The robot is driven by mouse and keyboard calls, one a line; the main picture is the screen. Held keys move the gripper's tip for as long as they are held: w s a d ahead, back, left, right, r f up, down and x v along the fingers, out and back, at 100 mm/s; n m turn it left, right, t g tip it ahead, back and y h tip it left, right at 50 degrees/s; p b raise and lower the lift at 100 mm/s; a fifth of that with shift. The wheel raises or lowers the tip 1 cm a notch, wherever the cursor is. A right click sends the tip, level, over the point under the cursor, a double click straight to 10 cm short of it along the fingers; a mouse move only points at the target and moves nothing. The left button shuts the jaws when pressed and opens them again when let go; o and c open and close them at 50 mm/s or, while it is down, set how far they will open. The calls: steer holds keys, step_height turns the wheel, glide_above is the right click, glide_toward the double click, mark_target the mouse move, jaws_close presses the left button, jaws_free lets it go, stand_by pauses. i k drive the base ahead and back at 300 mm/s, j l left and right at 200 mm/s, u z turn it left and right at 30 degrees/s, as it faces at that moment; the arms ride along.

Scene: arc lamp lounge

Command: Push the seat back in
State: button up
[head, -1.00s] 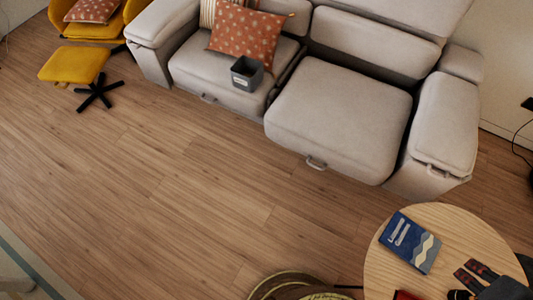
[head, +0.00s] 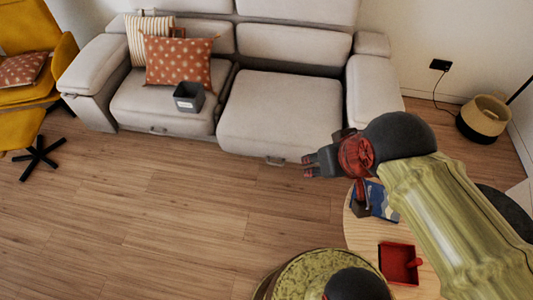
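The light grey sofa's right seat (head: 278,112) sticks out further forward than the left seat (head: 150,112). My gripper (head: 308,166) reaches in from the right, in front of the right seat and a little right of the handle. In the picture its dark fingertips lie close to the seat's front; I cannot tell whether they touch it. The fingers are small here, and how far apart they are is unclear. My arm hides part of the right armrest's lower end and the round table.
A grey box (head: 189,97) and a patterned cushion (head: 178,60) are on the left seat. The round wooden table (head: 428,282), bearing a blue book (head: 382,205) and a red tray (head: 398,262), stands below my arm. The wooden floor (head: 150,215) left of it is clear.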

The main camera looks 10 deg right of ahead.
mark_target(279, 115)
steer(key=i+j+z, duration=0.1)
steer(key=z, duration=0.35)
steer(key=i+j+z, duration=0.1)
steer(key=z, duration=0.3)
steer(key=i+j+z, duration=0.1)
steer(key=j, duration=0.3)
steer(key=i+j+z, duration=0.1)
steer(key=j, duration=0.3)
steer(key=i+j+z, duration=0.1)
steer(key=j, duration=0.35)
steer(key=i+j, duration=0.15)
steer(key=j, duration=0.3)
steer(key=i+j+z, duration=0.15)
steer(key=j, duration=0.25)
